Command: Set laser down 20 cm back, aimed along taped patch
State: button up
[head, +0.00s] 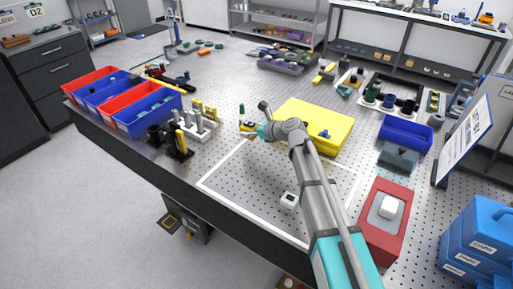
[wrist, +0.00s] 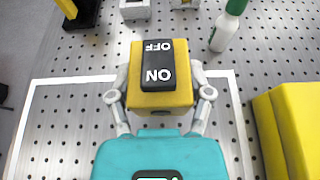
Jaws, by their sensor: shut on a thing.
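The laser is a yellow box (wrist: 160,98) with a black ON/OFF switch on top in the wrist view. My gripper (wrist: 160,90) is shut on it, one grey finger against each side. In the head view my gripper (head: 257,131) is at the far end of the patch, and the laser is small and mostly hidden there. The taped patch is a white tape outline (head: 250,215) on the perforated table. In the wrist view the laser overlaps the patch's far tape line (wrist: 75,80). I cannot tell whether the laser touches the table.
A yellow case (head: 318,122) lies right of the gripper. A white bottle with a green cap (wrist: 227,30) stands beyond the laser. Black and yellow mounts (head: 178,143) and blue and red bins (head: 150,118) are at left.

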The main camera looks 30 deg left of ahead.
aim_at(259, 149)
jog(key=shift+w+d+f+b, duration=0.3)
jog(key=shift+f+b, duration=0.1)
jog(key=shift+f, duration=0.1)
jog(key=shift+w+d+f+b, duration=0.25)
jog(key=shift+d+f+b, duration=0.1)
jog(key=shift+f, duration=0.15)
jog(key=shift+w+d+f+b, duration=0.3)
jog(key=shift+f+b, duration=0.1)
jog(key=shift+f, duration=0.1)
jog(key=shift+f, duration=0.1)
jog(key=shift+w+d+f+b, duration=0.3)
jog(key=shift+f+b, duration=0.2)
jog(key=shift+b, duration=0.1)
jog(key=shift+f+b, duration=1.4)
jog(key=o, duration=1.3)
jog(key=shift+s, duration=0.1)
jog(key=shift+o, duration=0.2)
jog(key=shift+r, duration=0.1)
